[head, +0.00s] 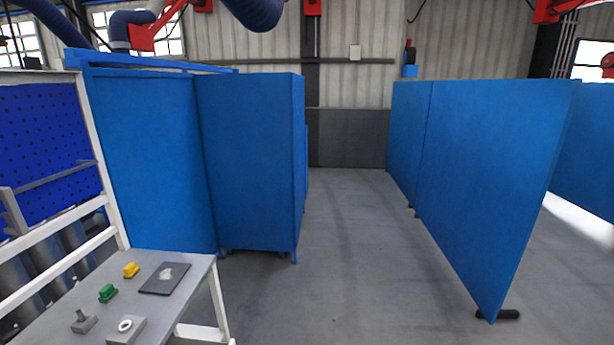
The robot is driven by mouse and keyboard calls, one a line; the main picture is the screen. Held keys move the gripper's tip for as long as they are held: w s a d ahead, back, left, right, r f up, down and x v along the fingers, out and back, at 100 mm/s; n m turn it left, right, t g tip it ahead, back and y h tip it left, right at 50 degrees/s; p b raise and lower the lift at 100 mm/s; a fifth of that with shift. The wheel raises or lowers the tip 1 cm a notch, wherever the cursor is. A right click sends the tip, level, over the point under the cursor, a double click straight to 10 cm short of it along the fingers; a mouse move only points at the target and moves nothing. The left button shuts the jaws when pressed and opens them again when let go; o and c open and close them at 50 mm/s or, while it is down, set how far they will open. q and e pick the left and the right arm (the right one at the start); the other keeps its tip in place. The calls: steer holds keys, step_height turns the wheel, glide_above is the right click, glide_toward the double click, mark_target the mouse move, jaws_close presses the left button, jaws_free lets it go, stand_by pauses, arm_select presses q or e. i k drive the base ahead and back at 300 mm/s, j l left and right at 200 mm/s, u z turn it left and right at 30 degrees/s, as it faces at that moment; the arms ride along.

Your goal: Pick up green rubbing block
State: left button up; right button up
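The green rubbing block (107,293) lies on the grey top of a workbench (200,266) at the lower left of the head view. It is small, with a raised upper part. A similar yellow block (131,270) lies just beyond it. Neither of my grippers shows in the head view, and nothing touches the green block.
A dark flat plate (165,278) with a pale patch lies right of the blocks. A grey block with a round ring (125,327) and a small grey part with a knob (83,321) are nearer. Blue partitions (250,160) stand behind; the floor (360,250) is clear.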

mark_target(107, 294)
steer(key=j+u, duration=0.1)
steer(key=u, duration=0.35)
steer(key=i+j+u, duration=0.1)
steer(key=u, duration=0.3)
steer(key=i+l+u, duration=0.1)
steer(key=i+l, duration=0.15)
steer(key=i+l+u, duration=0.15)
steer(key=l, duration=0.25)
steer(key=i+l+u, duration=0.1)
steer(key=i+l, duration=0.15)
steer(key=i+l+u, duration=0.1)
steer(key=l, duration=0.35)
steer(key=i+l+u, duration=0.1)
steer(key=i+l, duration=0.15)
steer(key=i+l+u, duration=0.15)
steer(key=l, duration=0.35)
steer(key=i+l+u, duration=0.1)
steer(key=l, duration=0.3)
